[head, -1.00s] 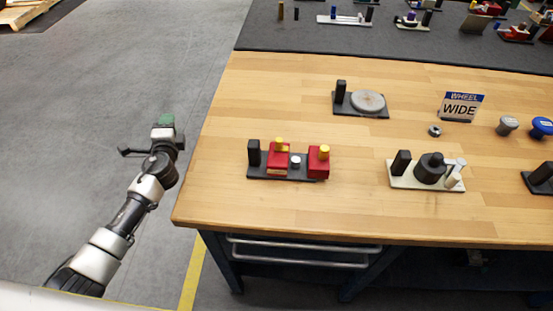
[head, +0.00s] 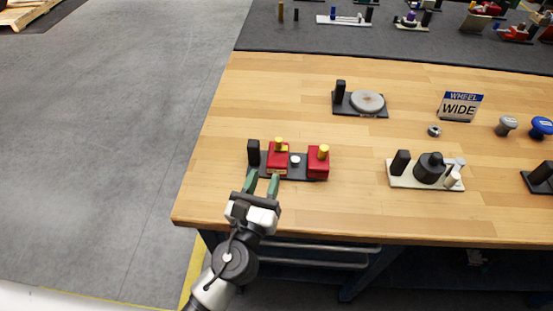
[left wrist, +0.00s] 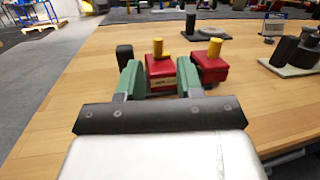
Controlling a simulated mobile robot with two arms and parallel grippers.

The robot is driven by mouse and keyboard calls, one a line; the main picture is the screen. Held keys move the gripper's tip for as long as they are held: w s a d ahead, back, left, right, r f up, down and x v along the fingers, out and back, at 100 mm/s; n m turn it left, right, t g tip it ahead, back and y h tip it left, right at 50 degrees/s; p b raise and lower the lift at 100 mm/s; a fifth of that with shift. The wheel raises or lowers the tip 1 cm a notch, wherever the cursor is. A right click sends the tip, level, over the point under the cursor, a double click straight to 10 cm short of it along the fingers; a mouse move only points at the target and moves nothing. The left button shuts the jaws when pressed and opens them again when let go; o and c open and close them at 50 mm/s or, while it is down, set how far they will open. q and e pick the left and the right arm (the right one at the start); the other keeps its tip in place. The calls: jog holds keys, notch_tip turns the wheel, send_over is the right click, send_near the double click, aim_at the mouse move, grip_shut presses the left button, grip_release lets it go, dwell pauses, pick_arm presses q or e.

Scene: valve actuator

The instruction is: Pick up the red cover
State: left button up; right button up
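Two red covers, each with a yellow knob, sit on a black base (head: 298,174). The left red cover (head: 277,160) has a small label on its front; the right red cover (head: 318,166) stands apart, with a silver post (head: 295,159) between them. My left gripper (head: 263,177) is open and empty, its green fingers just in front of the left red cover. In the left wrist view the left red cover (left wrist: 160,73) shows between the open fingers (left wrist: 160,70), and the right red cover (left wrist: 210,67) is outside them. Contact cannot be told. My right gripper is not in view.
A black post (head: 253,152) rises at the base's left end. The wooden table (head: 230,110) is clear at left.

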aim_at(253, 156)
pick_arm(q)
jog(key=a+f+y, duration=0.1)
jog(key=s+a+f+y, duration=0.1)
jog(key=a+f+n+g+y, duration=0.1)
jog(key=shift+s+a, duration=0.15)
jog(key=shift+s, duration=0.15)
jog(key=shift+w+a+f+y, duration=0.1)
jog(key=shift+a+f+y, duration=0.1)
jog(key=shift+y, duration=0.2)
jog(key=w, duration=1.1)
jog(key=shift+w, duration=0.4)
jog(key=shift+s, duration=0.1)
jog(key=shift+c, duration=0.3)
grip_shut()
